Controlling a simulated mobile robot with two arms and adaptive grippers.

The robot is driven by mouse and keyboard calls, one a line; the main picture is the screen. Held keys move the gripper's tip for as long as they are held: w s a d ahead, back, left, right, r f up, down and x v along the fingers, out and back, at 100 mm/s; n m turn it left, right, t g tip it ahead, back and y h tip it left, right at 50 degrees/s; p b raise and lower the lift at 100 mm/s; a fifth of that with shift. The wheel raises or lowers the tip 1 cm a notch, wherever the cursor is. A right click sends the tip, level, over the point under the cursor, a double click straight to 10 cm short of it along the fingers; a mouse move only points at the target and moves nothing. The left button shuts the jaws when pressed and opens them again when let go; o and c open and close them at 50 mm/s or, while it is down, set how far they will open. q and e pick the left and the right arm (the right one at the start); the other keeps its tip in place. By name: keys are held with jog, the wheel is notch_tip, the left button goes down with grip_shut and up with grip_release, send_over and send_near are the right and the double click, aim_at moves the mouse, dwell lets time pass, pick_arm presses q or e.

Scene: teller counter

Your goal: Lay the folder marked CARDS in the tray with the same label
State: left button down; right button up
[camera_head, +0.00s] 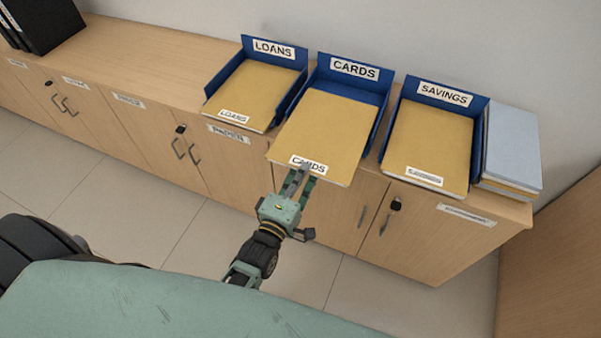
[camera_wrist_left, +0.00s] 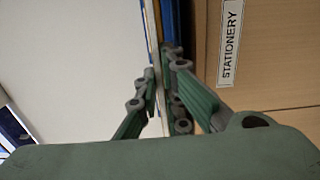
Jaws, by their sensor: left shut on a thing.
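The folder marked CARDS (camera_head: 322,128) is tan, with its white label at the near edge. It lies over the blue CARDS tray (camera_head: 380,87), the middle one of three, and its near part sticks out past the counter's front edge. My left gripper (camera_head: 300,175) is shut on the folder's near edge, beside the label. In the left wrist view the folder (camera_wrist_left: 157,25) shows edge-on between my fingers (camera_wrist_left: 168,88). Whether the folder rests fully on the tray floor I cannot tell. My right gripper is not in view.
The LOANS tray (camera_head: 300,87) on the left and the SAVINGS tray (camera_head: 407,92) on the right each hold a tan folder. A stack of folders (camera_head: 513,145) stands right of SAVINGS. Black binders (camera_head: 45,22) stand far left. The wooden counter (camera_head: 150,58) is clear between them and LOANS.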

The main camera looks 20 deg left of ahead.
aim_at(316, 153)
pick_arm(q)
jog(key=shift+w+f+b, duration=0.2)
jog(key=shift+w+b, duration=0.15)
jog(key=shift+w, duration=0.1)
jog(key=shift+w+d+f+b, duration=0.1)
jog(key=shift+w+f+b, duration=0.15)
jog(key=shift+w+b, duration=0.95)
jog(key=shift+w+f+b, duration=0.3)
jog(key=shift+w+b, duration=0.3)
jog(key=shift+w, duration=1.1)
jog(key=shift+w+d+f+b, duration=0.1)
jog(key=shift+w+f+b, duration=0.15)
jog(key=shift+w+b, duration=0.95)
jog(key=shift+w+f+p, duration=0.2)
jog(key=shift+p, duration=0.1)
jog(key=c, duration=1.9)
grip_release()
jog(key=shift+o, duration=0.4)
